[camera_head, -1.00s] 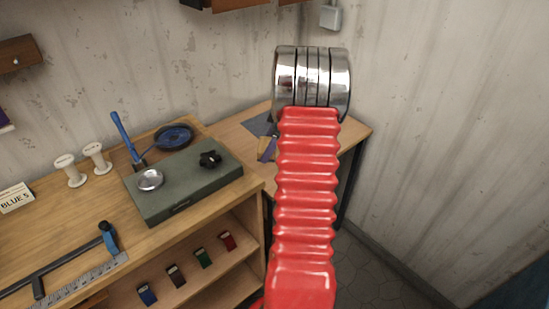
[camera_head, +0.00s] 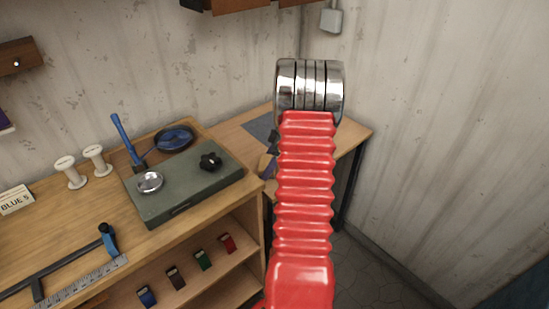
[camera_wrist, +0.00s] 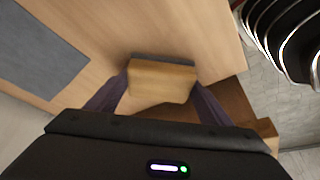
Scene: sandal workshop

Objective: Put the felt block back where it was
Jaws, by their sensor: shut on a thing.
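My gripper (camera_wrist: 160,88) is shut on a tan block (camera_wrist: 163,79), which I take to be the felt block. Its dark purple fingers press on the block's left and right sides in the wrist view. A dark strip lies along the block's far edge; I cannot tell whether it is shadow or felt. The block is over the wooden side table (camera_wrist: 195,30), near its edge; I cannot tell whether it touches. In the head view my red arm hides most of the gripper, and a purple finger (camera_head: 268,167) shows left of it.
A grey mat (camera_wrist: 35,50) lies on the side table, also visible in the head view (camera_head: 261,128). A wall stands at right.

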